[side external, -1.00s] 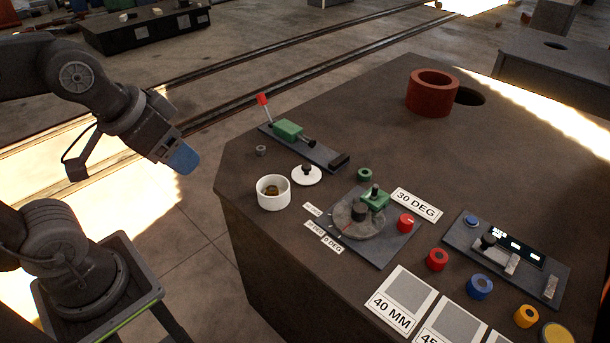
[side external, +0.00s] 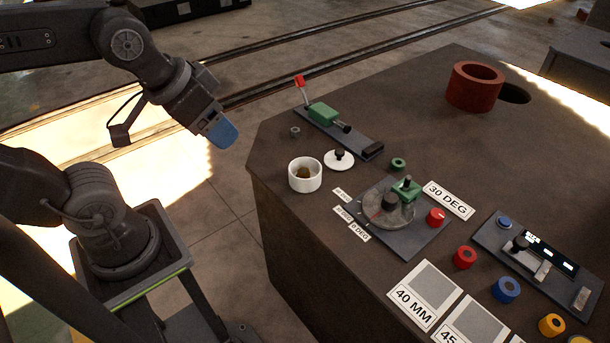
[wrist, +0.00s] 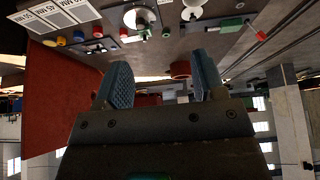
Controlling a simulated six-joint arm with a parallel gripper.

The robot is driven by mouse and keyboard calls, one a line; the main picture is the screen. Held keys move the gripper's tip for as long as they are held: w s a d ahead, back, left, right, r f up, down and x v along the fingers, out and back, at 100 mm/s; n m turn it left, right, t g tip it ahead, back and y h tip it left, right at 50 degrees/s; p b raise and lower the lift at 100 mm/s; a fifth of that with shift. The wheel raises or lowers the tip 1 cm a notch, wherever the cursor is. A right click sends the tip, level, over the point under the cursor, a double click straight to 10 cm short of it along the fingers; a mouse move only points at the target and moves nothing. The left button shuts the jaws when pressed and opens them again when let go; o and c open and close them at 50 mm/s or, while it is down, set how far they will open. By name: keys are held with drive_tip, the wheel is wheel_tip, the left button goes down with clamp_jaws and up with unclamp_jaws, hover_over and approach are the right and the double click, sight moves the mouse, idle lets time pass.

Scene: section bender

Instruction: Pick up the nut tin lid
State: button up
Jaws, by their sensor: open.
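The nut tin lid (side external: 346,164) is a white disc with a black knob, lying on the brown bench in the side view. It is beside the open white nut tin (side external: 292,182), which has brownish contents. My gripper (side external: 222,134) with blue fingers is in the air, left of the bench edge and clear of the lid and tin. In the wrist view my gripper (wrist: 160,68) has its two blue fingers wide apart with nothing between them. Pale round things show at the top edge there, but I cannot tell lid from tin.
Behind the lid is a plate with a green block (side external: 323,113) and a red-tipped lever. The dial bender (side external: 392,218) stands right of the tin. A red ring (side external: 474,87) sits at the back. Red, blue and yellow rollers and label cards lie on the right.

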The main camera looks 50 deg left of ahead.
idle(0.3)
drive_tip(key=m+g+h, duration=0.2)
drive_tip(key=m, duration=0.2)
hover_over(340, 151)
drive_tip(key=s, duration=0.2)
drive_tip(key=f, duration=2.8)
drive_tip(key=shift+w+a+f, duration=0.1)
drive_tip(key=shift+a+f, duration=0.1)
drive_tip(key=shift+a, duration=0.2)
drive_tip(key=shift+t, duration=0.3)
drive_tip(key=shift+x, duration=2.95)
drive_tip(key=shift+c, duration=0.2)
drive_tip(key=shift+a, duration=0.1)
drive_tip(key=c, duration=1)
